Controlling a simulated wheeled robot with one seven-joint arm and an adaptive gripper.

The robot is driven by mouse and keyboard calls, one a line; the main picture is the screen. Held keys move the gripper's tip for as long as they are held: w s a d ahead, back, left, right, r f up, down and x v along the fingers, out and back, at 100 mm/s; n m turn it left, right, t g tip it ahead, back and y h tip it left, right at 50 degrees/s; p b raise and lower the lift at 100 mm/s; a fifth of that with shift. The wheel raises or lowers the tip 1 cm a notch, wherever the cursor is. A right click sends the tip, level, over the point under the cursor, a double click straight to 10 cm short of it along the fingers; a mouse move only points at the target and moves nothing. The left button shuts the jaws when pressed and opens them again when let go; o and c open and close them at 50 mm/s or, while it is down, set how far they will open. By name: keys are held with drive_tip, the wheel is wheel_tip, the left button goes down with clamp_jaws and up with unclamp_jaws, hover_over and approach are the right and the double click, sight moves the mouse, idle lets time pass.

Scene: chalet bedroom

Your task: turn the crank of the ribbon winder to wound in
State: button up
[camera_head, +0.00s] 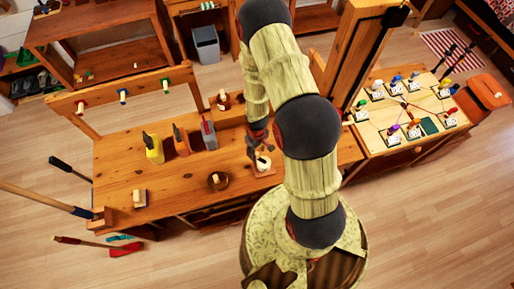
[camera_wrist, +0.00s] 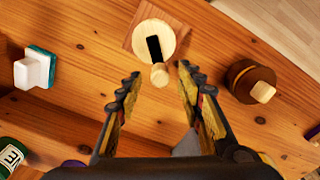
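The ribbon winder appears to be the cream disc (camera_wrist: 146,38) on a square wooden base (camera_wrist: 181,27), with a black bar on its face and a pale round crank knob (camera_wrist: 160,75) at the near edge. In the head view the pale disc (camera_head: 263,163) sits on the workbench, partly hidden by my gripper (camera_head: 260,138). In the wrist view my gripper (camera_wrist: 159,84) is open and empty. Its fingertips stand to either side of the knob in the picture, with gaps visible. I cannot tell the height between them.
A brown round piece with a wooden block (camera_wrist: 240,76) lies right of the winder in the wrist view; a white and teal block (camera_wrist: 36,67) lies left. Yellow (camera_head: 153,149), orange (camera_head: 181,141) and grey (camera_head: 208,134) bottles stand on the workbench (camera_head: 115,165).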

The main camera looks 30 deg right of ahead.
drive_tip(key=shift+r, duration=2.4)
